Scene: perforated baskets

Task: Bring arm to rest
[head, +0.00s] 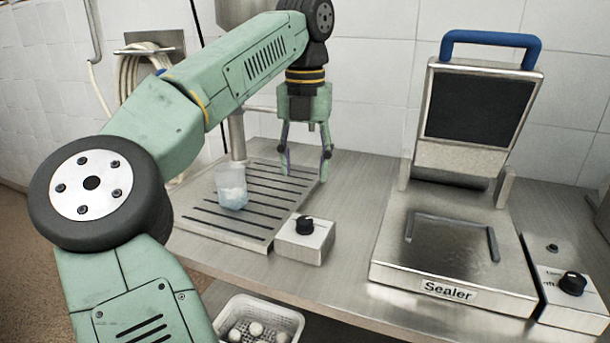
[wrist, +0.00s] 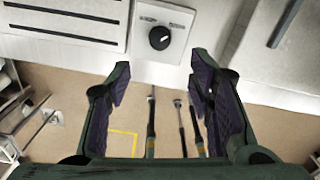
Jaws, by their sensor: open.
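My gripper (head: 306,160) hangs from my green arm above the slatted drain tray, with its fingers pointing down. Its two fingers are apart with nothing between them. The wrist view also shows my gripper (wrist: 160,92) with dark purple finger pads spread wide. Through the gap I see the counter's edge, the floor and several thin rods. A translucent cup (head: 231,187) with pale contents stands upright on the tray, to the left of the gripper and apart from it.
The slatted drain tray (head: 207,222) lies on the metal counter (head: 352,215). A control box (head: 304,243) with a black knob sits in front. The sealer (head: 452,250) stands open at right. A white perforated basket (head: 290,318) with several pale round items is below.

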